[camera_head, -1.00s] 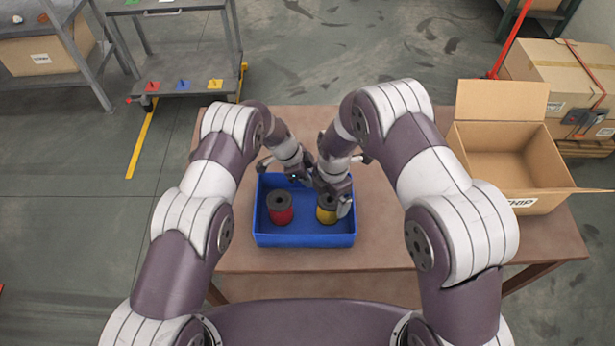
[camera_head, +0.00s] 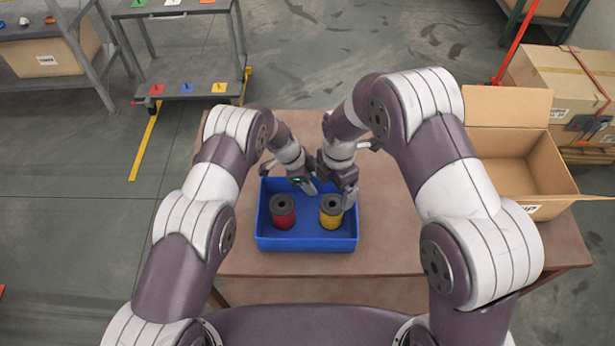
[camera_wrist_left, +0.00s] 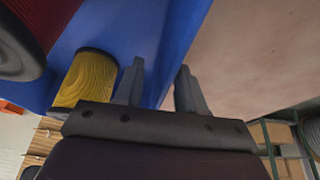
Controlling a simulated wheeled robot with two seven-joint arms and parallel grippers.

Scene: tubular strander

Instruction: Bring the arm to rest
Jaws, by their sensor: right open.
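My left gripper (camera_head: 306,187) is over the far part of the blue bin (camera_head: 307,242). The yellow spool and a red spool (camera_head: 283,216) stand upright in the bin. Both spools also show in the left wrist view, the yellow one (camera_wrist_left: 85,80) left of the fingers.
The bin sits on a brown table (camera_head: 390,255). An open cardboard box (camera_head: 520,165) stands at its right. A cart (camera_head: 187,90) with coloured patches and a shelf with a carton (camera_head: 48,57) stand at the back left. Stacked cartons (camera_head: 565,85) are at the back right.

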